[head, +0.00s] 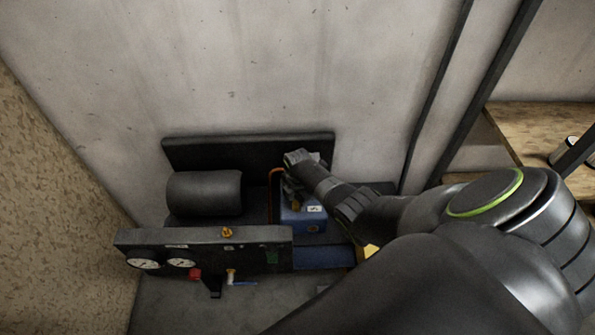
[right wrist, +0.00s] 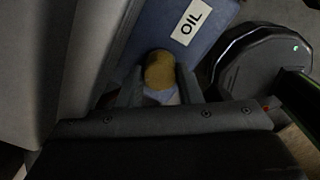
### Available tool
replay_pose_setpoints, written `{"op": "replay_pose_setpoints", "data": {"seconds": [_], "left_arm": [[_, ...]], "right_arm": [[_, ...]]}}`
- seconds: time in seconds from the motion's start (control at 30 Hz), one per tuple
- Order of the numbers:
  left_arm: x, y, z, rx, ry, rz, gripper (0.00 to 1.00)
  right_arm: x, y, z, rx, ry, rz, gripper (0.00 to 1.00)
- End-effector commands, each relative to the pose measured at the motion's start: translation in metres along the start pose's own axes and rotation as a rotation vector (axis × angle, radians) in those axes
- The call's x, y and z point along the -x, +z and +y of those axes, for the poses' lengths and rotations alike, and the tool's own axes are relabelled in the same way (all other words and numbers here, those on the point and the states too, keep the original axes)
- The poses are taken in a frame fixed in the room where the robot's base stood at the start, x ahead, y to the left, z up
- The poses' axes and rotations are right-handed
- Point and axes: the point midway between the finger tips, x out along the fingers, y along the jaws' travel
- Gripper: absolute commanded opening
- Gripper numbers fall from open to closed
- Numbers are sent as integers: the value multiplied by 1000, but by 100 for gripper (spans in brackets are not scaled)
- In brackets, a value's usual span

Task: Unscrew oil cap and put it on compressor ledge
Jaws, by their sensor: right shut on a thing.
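The oil cap (right wrist: 159,70) is a round yellow-brown piece between the two fingers of my right gripper (right wrist: 160,88) in the right wrist view. The fingers are shut on it. Behind it is a blue housing with a white OIL label (right wrist: 190,20). I cannot tell whether the cap is seated or loose. In the head view my right gripper (head: 291,190) points down at the blue housing (head: 303,217) of the compressor, and the cap is hidden there. A dark flat ledge (head: 245,150) runs along the wall behind the compressor. My left gripper is out of view.
A black cylinder (head: 204,193) lies left of the blue housing. A front panel (head: 205,250) carries two gauges, a red knob (head: 195,274) and a yellow fitting. A wooden shelf (head: 535,125) stands at the right. My right arm covers the lower right.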

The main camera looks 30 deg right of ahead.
Motion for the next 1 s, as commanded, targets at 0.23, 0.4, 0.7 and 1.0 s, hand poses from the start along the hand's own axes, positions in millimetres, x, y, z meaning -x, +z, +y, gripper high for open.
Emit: {"op": "replay_pose_setpoints", "data": {"seconds": [0.23, 0.4, 0.7, 1.0], "left_arm": [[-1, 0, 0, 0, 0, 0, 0], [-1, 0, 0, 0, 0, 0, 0], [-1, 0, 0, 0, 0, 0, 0], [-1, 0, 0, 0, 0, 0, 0]], "right_arm": [[0, 0, 0, 144, 1, 0, 4], [0, 0, 0, 145, 1, 0, 4], [0, 0, 0, 143, 0, 0, 57], [0, 0, 0, 143, -1, 0, 50]]}}
